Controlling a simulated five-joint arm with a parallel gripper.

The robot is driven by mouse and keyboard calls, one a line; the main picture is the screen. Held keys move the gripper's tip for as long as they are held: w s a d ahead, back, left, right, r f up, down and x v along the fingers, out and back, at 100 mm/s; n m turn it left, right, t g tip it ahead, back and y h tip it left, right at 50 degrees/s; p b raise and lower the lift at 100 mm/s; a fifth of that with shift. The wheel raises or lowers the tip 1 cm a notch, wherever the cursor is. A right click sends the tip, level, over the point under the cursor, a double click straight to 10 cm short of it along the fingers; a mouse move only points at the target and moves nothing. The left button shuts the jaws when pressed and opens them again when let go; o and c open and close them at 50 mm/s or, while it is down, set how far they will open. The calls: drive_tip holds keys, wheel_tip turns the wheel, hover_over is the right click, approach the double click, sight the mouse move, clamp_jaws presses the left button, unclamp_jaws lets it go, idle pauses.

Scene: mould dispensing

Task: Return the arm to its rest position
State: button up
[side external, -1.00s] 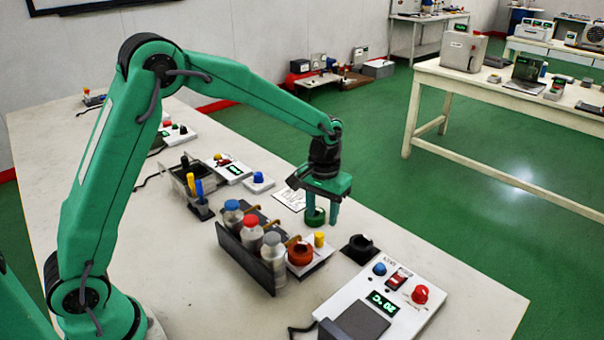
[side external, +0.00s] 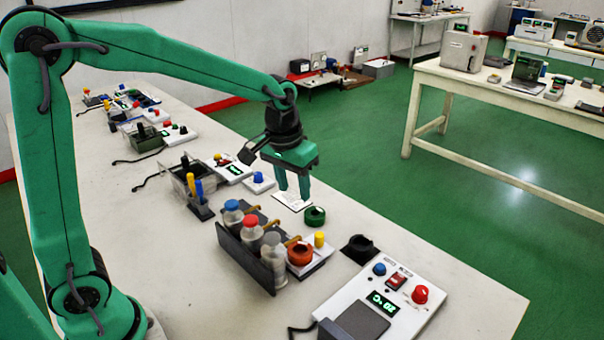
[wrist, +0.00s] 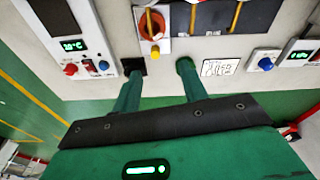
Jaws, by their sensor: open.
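My gripper (side external: 293,192) is raised above the bench, to the left of and higher than the green ring-shaped mould (side external: 315,216). Its two fingers are apart with nothing between them. In the wrist view my gripper's fingers (wrist: 160,82) reach toward the bench. The green mould stands alone on the bench, apart from the fingers in the side view. My arm is bent, with its elbow high at the upper left.
A dark rack (side external: 232,254) with capped bottles stands beside an orange-red ring (side external: 300,254). A black holder (side external: 358,249) and a white control box (side external: 385,300) are nearer. A printed card (side external: 290,203) lies below the gripper. More devices line the bench behind.

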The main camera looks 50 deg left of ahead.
drive_tip(key=s+a+r+m+t, duration=0.1)
drive_tip(key=s+r+t, duration=0.1)
drive_tip(key=s, duration=0.7)
drive_tip(key=s+a+r+t, duration=0.1)
drive_tip(key=s+a+r, duration=0.1)
drive_tip(key=s, duration=0.7)
drive_tip(key=shift+s+a+r+m+t, duration=0.15)
drive_tip(key=shift+s+r+m+t, duration=0.25)
drive_tip(key=shift+r, duration=0.4)
